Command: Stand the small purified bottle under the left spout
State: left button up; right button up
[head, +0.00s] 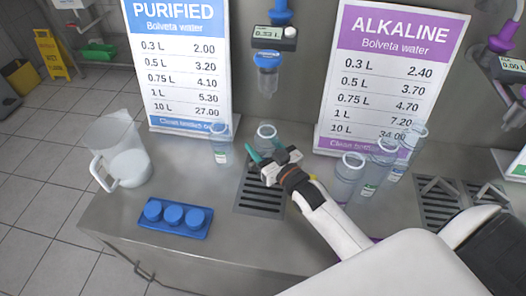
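A small clear bottle (266,132) is upright below the left spout (267,62), over or just behind the left drain grate (259,203). My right gripper (265,150) is at this bottle, its teal fingers apart at either side of the lower body. The gripper hides the bottle's base, so I cannot tell if the fingers press on it or if it touches the grate. My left gripper is not in view.
A clear pitcher (126,160) and a blue tray (160,226) with blue caps are on the left of the counter. Several clear bottles (350,172) stand right of my forearm, before the ALKALINE sign (390,75). A second grate (437,207) lies at right.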

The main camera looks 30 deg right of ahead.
aim_at(263, 153)
notch_tip(263, 153, down, 3)
jog(key=shift+w+d+f, duration=0.15)
jog(key=shift+w, duration=0.05)
jog(key=shift+f, duration=0.1)
jog(key=shift+f, duration=0.1)
jog(key=o, duration=1)
jog(key=shift+c, duration=0.2)
